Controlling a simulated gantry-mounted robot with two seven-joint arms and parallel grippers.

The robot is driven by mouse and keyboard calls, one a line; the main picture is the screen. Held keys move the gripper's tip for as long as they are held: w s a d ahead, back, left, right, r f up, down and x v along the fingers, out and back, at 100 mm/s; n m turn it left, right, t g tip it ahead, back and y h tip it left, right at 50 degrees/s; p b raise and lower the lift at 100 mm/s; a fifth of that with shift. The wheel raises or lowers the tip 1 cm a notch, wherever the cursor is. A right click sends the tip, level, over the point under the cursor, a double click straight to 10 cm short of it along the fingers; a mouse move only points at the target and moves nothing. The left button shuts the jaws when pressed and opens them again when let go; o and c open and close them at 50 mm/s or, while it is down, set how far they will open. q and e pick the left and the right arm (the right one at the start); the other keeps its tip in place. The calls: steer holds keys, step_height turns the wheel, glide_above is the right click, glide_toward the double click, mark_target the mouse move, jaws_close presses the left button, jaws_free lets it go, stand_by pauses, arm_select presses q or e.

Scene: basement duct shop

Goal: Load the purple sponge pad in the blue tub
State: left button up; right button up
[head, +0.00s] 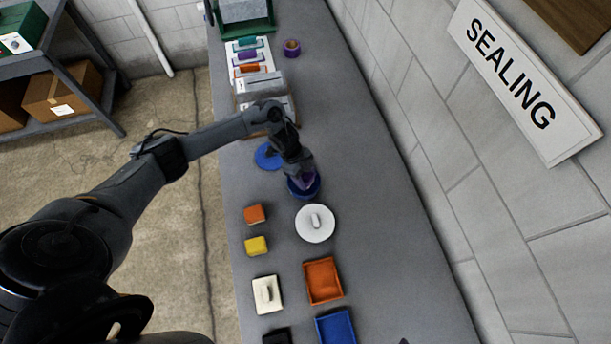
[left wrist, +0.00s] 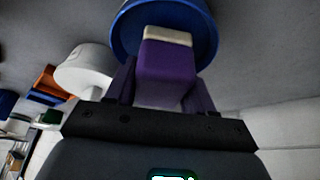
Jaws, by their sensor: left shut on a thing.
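The purple sponge pad (left wrist: 168,65) is a block with a cream layer at its far end, seen in the left wrist view. My left gripper (head: 303,178) is shut on it, with a finger on each side. The round blue tub (head: 305,192) stands on the bench right under the gripper, and its rim also shows behind the pad in the left wrist view (left wrist: 125,30). The pad is at the tub's mouth; I cannot tell whether it touches the bottom. A blue round lid (head: 267,157) lies beside the tub. My right gripper is not in view.
A white round lid with a handle (head: 315,223) is close in front of the tub. Orange (head: 254,214) and yellow (head: 256,245) blocks, an orange tray (head: 323,280) and a blue tray (head: 336,326) lie nearer. The bench's right side is clear up to the wall.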

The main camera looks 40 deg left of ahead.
mark_target(310, 177)
arm_select(q)
steer(key=shift+f, duration=0.1)
stand_by(0.6)
steer(key=shift+f+b, duration=0.4)
stand_by(0.4)
steer(key=shift+f, duration=0.15)
stand_by(0.7)
step_height(310, 177, up, 7)
steer(key=p, duration=0.7)
stand_by(0.5)
stand_by(0.4)
